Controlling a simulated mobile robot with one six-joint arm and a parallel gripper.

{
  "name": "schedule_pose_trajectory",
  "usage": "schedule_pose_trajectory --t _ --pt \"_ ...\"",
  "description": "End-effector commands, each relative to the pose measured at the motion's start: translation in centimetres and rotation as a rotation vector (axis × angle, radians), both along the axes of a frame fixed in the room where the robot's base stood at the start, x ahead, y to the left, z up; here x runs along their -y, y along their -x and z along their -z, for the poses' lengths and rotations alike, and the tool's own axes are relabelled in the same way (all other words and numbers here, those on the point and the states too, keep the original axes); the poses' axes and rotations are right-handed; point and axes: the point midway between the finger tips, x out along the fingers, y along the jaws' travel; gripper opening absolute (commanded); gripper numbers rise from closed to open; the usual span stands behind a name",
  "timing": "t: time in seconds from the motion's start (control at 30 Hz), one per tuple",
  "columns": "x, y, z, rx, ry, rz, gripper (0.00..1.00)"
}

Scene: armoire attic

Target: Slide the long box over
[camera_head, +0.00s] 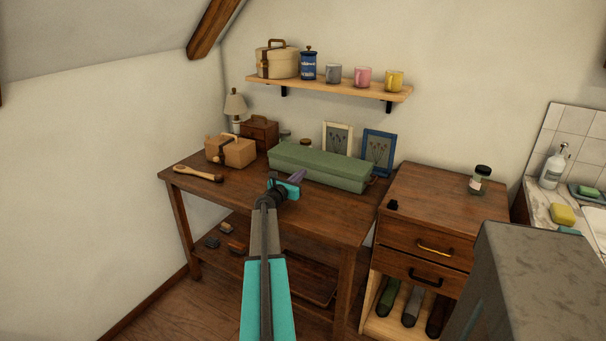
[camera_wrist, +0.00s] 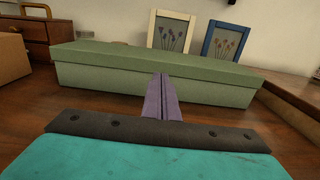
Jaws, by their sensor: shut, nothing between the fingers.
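The long box (camera_head: 322,165) is green with a lid and lies on the brown wooden table (camera_head: 240,196), its long side toward me. It also fills the middle of the wrist view (camera_wrist: 110,72). My gripper (camera_head: 299,175) is shut and empty, in front of the box's near long side, left of its middle in the head view. In the wrist view the purple fingertips (camera_wrist: 160,80) overlap the box's front face. I cannot tell whether they touch it. The fingers hide a small part of that face.
Framed pictures (camera_head: 378,152) stand behind the box. A cardboard box (camera_head: 231,150) and a brush (camera_head: 197,173) lie to its left. A drawer cabinet (camera_head: 432,225) adjoins on the right, with a jar (camera_head: 479,180) on top. A shelf (camera_head: 330,88) with mugs hangs above. The table's front strip is clear.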

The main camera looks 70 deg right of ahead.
Motion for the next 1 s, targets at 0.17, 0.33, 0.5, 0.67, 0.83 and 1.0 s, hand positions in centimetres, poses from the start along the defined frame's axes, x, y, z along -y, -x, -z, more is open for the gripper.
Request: schedule_pose_trajectory --t 0.17,0.33,0.5,0.67,0.83,1.0 --pt "-2.2 -0.3 0.0 0.000 0.000 0.000 0.00" --pt "-4.1 -0.7 0.0 0.000 0.000 -0.001 0.00" --pt "-6.0 -1.1 0.0 0.000 -0.001 -0.001 0.00" --pt "-7.5 -1.5 0.0 0.000 -0.001 -0.001 0.00" --pt "-8.5 -1.7 0.0 0.000 -0.001 -0.001 0.00" --pt "-8.8 -1.8 0.0 0.000 0.000 -0.001 0.00"
